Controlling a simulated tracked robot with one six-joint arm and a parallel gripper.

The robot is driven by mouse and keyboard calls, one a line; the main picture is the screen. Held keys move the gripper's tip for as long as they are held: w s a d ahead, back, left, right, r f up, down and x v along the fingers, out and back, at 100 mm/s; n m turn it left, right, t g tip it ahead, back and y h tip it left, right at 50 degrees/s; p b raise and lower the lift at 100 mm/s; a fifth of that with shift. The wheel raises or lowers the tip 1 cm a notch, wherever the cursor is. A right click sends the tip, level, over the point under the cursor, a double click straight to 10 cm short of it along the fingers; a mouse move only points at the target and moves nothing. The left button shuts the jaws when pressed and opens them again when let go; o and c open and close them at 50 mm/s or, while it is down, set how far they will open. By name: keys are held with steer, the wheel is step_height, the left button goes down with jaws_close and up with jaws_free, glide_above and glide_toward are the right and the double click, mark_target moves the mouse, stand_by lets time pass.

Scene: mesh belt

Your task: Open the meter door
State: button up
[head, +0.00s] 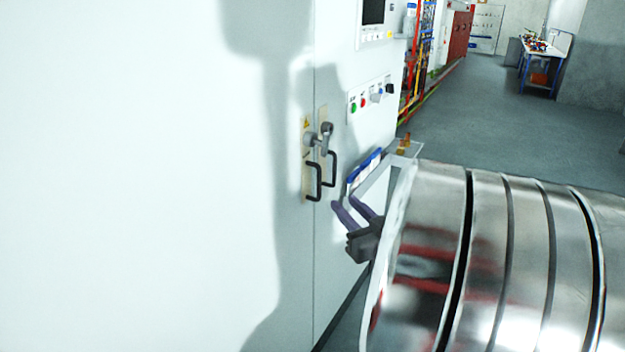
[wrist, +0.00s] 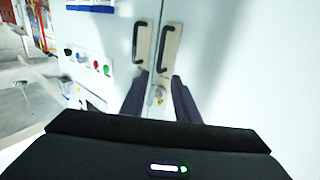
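The meter door is a pale cabinet front with two leaves (head: 205,200) meeting at a vertical seam. Both leaves look closed. Two black bar handles sit by the seam, the left one (head: 314,181) and the right one (head: 331,169). A grey latch knob (head: 326,134) is just above them. My gripper (head: 345,200) is right of and slightly below the handles, with its dark fingers apart and empty. The wrist view is turned over. There the handles (wrist: 141,42) (wrist: 166,47) lie beyond the open fingertips, not between them, and the knob (wrist: 158,97) shows between the fingers.
A panel of coloured buttons (head: 370,98) is on the cabinet right of the knob, below a dark screen (head: 373,11). A blue-legged workbench (head: 541,53) stands far back on the right. The grey floor (head: 480,105) between is open.

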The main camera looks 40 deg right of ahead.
mark_target(320, 178)
steer(key=shift+w, duration=0.1)
steer(key=x, duration=1.3)
steer(key=shift+w+d, duration=0.1)
steer(key=shift+w, duration=0.2)
jaws_close()
stand_by(0.4)
